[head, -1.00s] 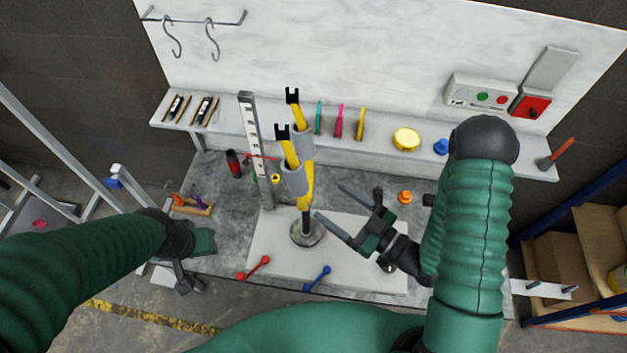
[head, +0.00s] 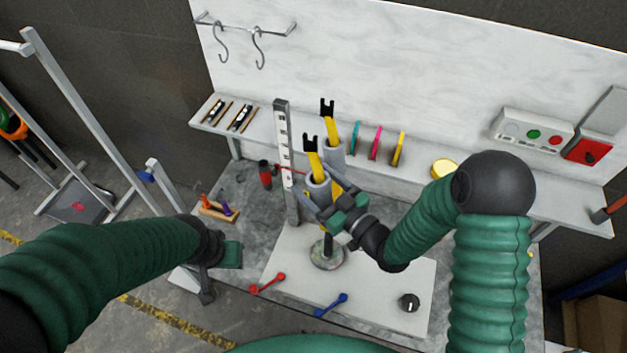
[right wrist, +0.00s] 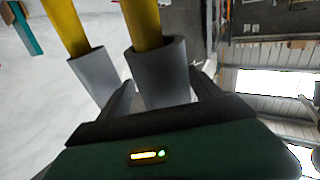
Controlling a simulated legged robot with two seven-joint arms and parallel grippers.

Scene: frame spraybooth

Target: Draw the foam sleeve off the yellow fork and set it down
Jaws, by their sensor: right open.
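The yellow fork (head: 312,157) stands upright on a round base on the bench, its two prongs ending in black tips. A grey foam sleeve (head: 319,188) is around the nearer prong, and another grey sleeve (head: 334,152) is around the farther prong. My right gripper (head: 322,204) is open at the nearer sleeve. In the right wrist view its fingers lie on either side of that sleeve (right wrist: 160,75); I cannot tell whether they touch it. The farther sleeve (right wrist: 95,75) shows to its left. My left gripper (head: 205,285) is low at the left bench edge, its fingers unclear.
A ruled upright post (head: 285,150) stands close left of the fork, with a dark red-topped cylinder (head: 265,175) beside it. Red (head: 267,283) and blue (head: 331,305) handles and a black knob (head: 409,302) lie in front. The pale board (head: 385,290) has free room.

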